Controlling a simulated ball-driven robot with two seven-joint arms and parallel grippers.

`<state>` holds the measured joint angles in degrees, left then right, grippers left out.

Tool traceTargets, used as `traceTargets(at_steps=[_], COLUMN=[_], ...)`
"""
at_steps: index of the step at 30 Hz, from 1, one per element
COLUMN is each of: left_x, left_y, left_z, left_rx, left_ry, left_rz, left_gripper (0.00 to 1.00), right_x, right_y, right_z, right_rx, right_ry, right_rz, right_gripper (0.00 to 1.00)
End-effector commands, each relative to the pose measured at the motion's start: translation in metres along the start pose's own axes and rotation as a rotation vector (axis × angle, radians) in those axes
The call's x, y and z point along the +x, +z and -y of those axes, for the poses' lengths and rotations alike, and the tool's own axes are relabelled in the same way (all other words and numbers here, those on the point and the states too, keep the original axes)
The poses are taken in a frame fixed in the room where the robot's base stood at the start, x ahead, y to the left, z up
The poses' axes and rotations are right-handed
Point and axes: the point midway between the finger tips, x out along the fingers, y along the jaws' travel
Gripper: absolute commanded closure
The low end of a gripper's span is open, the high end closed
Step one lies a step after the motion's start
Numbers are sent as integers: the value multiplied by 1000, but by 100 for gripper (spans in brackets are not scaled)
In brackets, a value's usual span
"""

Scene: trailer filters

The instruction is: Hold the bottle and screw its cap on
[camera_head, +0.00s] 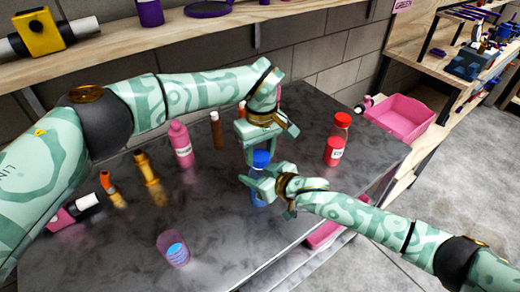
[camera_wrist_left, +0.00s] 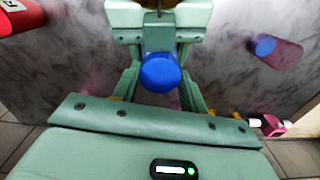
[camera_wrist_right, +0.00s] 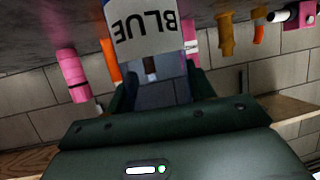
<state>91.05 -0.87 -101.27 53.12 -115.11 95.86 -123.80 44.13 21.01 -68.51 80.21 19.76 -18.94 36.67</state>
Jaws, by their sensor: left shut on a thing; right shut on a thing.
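A blue bottle (camera_head: 259,196) stands upright near the middle of the dark table; its white label reading BLUE (camera_wrist_right: 146,32) fills the top of the right wrist view. My right gripper (camera_head: 262,184) is shut around the bottle from the right side. A blue cap (camera_head: 261,158) sits directly above, and it also shows in the left wrist view (camera_wrist_left: 160,73) between the fingers. My left gripper (camera_head: 257,145) comes from above and is shut on the cap. The right gripper's fingers hide where cap and bottle neck meet, so I cannot tell whether they touch.
A red bottle (camera_head: 338,136) and a pink bin (camera_head: 401,116) are to the right. A wall closes the back.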

Motion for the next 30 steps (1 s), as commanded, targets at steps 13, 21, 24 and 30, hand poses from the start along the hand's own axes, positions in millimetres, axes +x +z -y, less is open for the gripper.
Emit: traceTargets(at_steps=[13, 21, 24, 30], left_x=[0, 0, -2, -22], left_y=[0, 0, 0, -1], left_z=[0, 0, 0, 0], left_rx=[202, 201, 201, 201], left_ry=[0, 0, 1, 2], left_rz=[-5, -4, -5, -7], left_gripper=[49, 36, 36, 36], right_x=[0, 0, 0, 0], right_y=[0, 0, 0, 0], right_z=[0, 0, 0, 0], right_rx=[0, 0, 0, 0], right_ry=[1, 1, 1, 1], right_rz=[0, 0, 0, 1], right_gripper=[100, 100, 100, 100])
